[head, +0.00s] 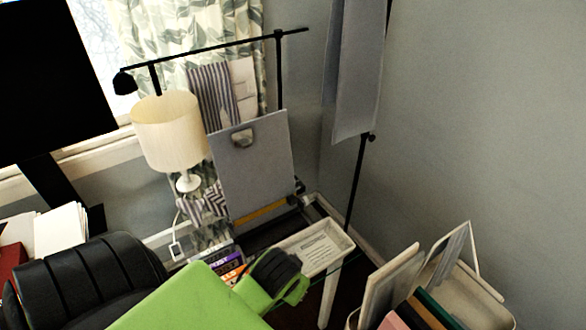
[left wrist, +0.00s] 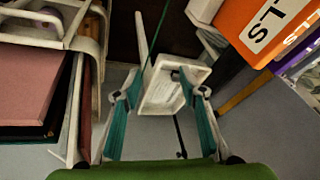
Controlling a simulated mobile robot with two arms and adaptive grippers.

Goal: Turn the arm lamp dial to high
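A black arm lamp (head: 215,52), as I take it, reaches across the window in the head view, with a small dark head (head: 125,83) at its left end. A table lamp (head: 170,132) with a cream shade stands below it. I cannot make out a dial on either lamp. My green left arm comes in from the lower left in the head view, and its fingers are hidden there. In the left wrist view my left gripper (left wrist: 159,80) is open, its teal-padded fingers apart with nothing held between them. My right gripper is in neither view.
A white tray (head: 335,256) with a printed sheet lies beyond my left arm; it also shows in the left wrist view (left wrist: 150,101). A file rack (head: 480,288) stands lower right. Books (head: 225,262) and a grey board (head: 255,175) stand near the table lamp.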

